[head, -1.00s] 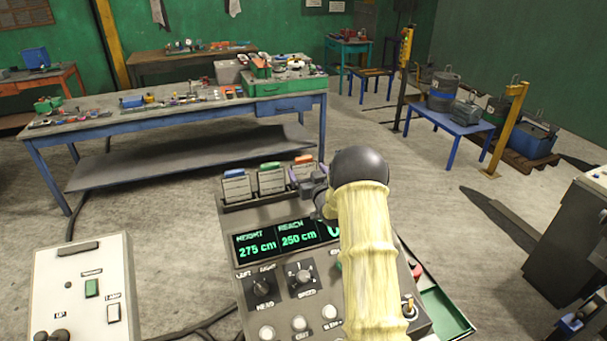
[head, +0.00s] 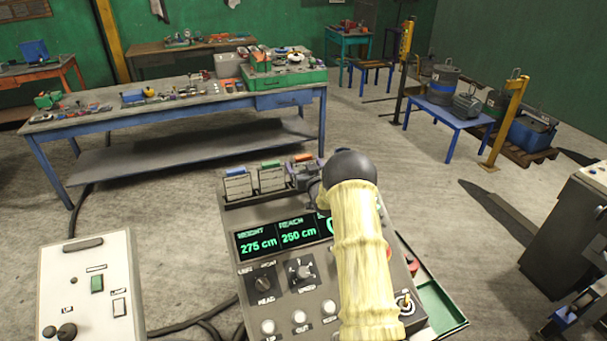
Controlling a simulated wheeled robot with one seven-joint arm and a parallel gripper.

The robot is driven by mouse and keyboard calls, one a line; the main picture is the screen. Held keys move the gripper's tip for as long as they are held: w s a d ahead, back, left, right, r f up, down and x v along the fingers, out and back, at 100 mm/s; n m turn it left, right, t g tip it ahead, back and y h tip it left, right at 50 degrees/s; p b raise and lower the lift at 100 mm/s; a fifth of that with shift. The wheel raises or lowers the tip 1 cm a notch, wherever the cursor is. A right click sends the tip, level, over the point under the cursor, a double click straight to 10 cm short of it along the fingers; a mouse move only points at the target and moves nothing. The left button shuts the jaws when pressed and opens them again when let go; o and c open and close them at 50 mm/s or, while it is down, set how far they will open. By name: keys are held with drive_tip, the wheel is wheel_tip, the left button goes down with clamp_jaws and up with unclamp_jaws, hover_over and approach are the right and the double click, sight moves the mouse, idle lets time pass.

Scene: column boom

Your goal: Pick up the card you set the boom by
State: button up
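Three cards stand in a rack along the top edge of the grey control console: one with a blue tab (head: 236,185), one with a green tab (head: 271,178) and one with an orange tab (head: 303,158). Their print is too small to read. The console display (head: 277,237) reads height 275 cm and reach 250 cm; a third reading is mostly hidden by my arm. My gripper (head: 306,177) is at the orange-tabbed card and covers most of it. My wrist partly hides the fingers, so I cannot tell whether they are open or touching the card.
A pale switch box (head: 88,290) stands left of the console. A green tray (head: 440,303) sits at its right side. Beyond are a cluttered blue workbench (head: 175,125) and a small blue table (head: 448,125) with weights. The floor between is clear apart from cables.

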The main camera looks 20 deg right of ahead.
drive_tip(key=c, duration=0.5)
drive_tip(key=shift+r, duration=0.1)
wheel_tip(320, 180, up, 10)
drive_tip(key=b, duration=0.5)
